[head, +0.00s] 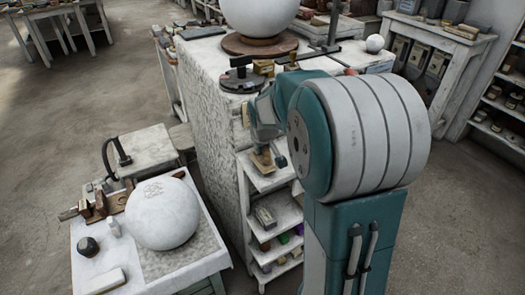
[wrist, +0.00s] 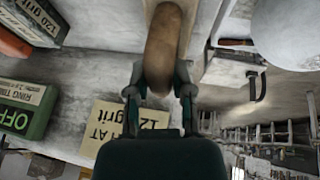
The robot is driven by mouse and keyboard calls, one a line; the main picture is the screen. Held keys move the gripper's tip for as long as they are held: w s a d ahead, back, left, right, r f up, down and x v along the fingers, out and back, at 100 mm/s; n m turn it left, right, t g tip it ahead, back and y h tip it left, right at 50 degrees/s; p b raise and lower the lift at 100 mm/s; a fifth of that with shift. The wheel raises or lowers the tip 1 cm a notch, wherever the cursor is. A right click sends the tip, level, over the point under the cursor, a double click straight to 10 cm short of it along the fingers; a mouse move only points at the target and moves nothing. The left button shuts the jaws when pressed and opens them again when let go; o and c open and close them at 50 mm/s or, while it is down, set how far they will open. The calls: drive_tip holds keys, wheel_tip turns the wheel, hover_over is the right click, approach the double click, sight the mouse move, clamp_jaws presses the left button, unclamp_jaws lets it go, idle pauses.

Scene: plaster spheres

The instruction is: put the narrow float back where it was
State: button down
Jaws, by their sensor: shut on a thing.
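The narrow float shows in the wrist view as a rounded brown wooden handle (wrist: 163,48) on a pale narrow board. My gripper (wrist: 160,88) is shut on the handle, one finger on each side. In the head view the float (head: 262,158) is a small tan piece at the top of the white shelf unit (head: 243,200), below my arm. I cannot tell whether the float touches the shelf.
Lower shelves hold a grey block (head: 265,217) and coloured items. A large white sphere (head: 160,214) stands on a low table at left.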

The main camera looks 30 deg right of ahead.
drive_tip(key=shift+f, duration=0.65)
drive_tip(key=shift+d+f, duration=0.2)
drive_tip(key=shift+d, duration=0.05)
drive_tip(key=c, duration=0.5)
unclamp_jaws()
drive_tip(key=shift+s, duration=0.1)
drive_tip(key=shift+a, duration=0.1)
drive_tip(key=shift+r, duration=0.1)
drive_tip(key=v, duration=1.2)
drive_tip(key=s+a+y, duration=0.1)
drive_tip(key=s+a, duration=0.5)
drive_tip(key=s, duration=0.4)
drive_tip(key=s+a+t+y, duration=0.1)
drive_tip(key=s+a, duration=0.5)
drive_tip(key=s, duration=0.4)
drive_tip(key=shift+s+a+r+m, duration=0.2)
drive_tip(key=shift+s+r+m, duration=0.15)
drive_tip(key=shift+s+m, duration=0.05)
